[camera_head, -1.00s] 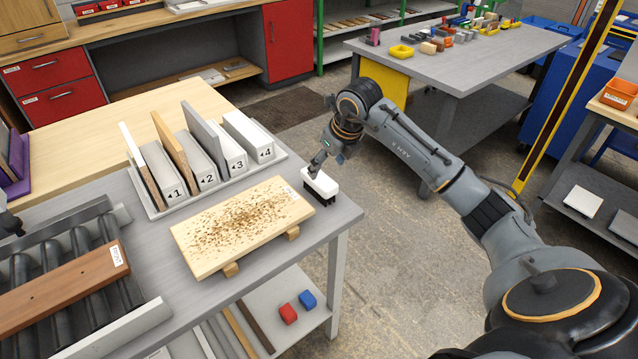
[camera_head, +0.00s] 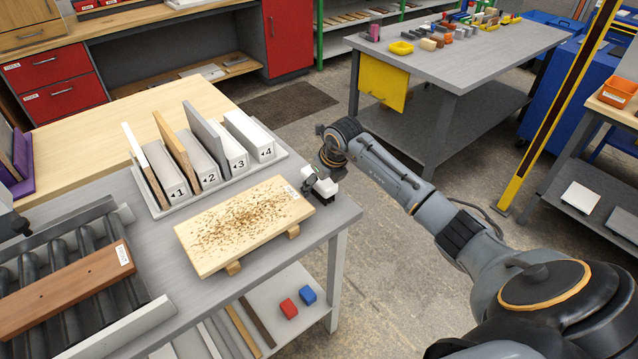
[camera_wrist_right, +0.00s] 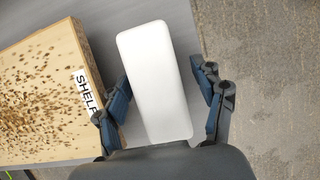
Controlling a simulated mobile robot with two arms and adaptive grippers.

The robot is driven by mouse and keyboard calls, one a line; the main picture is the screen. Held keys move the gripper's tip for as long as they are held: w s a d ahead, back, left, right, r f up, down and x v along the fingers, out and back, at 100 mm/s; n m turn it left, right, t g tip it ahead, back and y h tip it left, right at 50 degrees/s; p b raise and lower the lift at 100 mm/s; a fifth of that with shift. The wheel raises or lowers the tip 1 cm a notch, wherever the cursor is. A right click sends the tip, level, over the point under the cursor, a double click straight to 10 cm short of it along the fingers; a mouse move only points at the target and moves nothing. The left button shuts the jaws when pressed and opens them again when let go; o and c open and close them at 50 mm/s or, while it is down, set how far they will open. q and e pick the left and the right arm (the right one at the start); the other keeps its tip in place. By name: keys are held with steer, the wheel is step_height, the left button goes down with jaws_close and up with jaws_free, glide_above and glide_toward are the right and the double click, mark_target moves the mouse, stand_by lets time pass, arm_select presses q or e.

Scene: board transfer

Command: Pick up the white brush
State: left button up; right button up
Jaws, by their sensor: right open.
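The white brush (camera_head: 326,188) sits on the grey table near its right edge, beside the board with the shavings. In the right wrist view the brush's white back (camera_wrist_right: 156,80) lies between the fingers of my right gripper (camera_wrist_right: 165,98). The gripper is open, one finger on each side, with visible gaps beside the brush. In the head view my right gripper (camera_head: 312,181) is over the brush and partly covers it; the bristles are hardly visible. A dark piece of my left arm shows at the left edge; its jaws cannot be made out.
The wooden board (camera_head: 243,228) with brown shavings stands on small blocks left of the brush. A rack (camera_head: 160,207) with numbered slots holds upright boards behind it. A brown board (camera_head: 65,290) lies on the rollers at left. Open floor lies to the right.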

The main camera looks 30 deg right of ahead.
steer(key=shift+f+b, duration=0.25)
steer(key=shift+b, duration=0.05)
stand_by(0.5)
steer(key=c, duration=1.4)
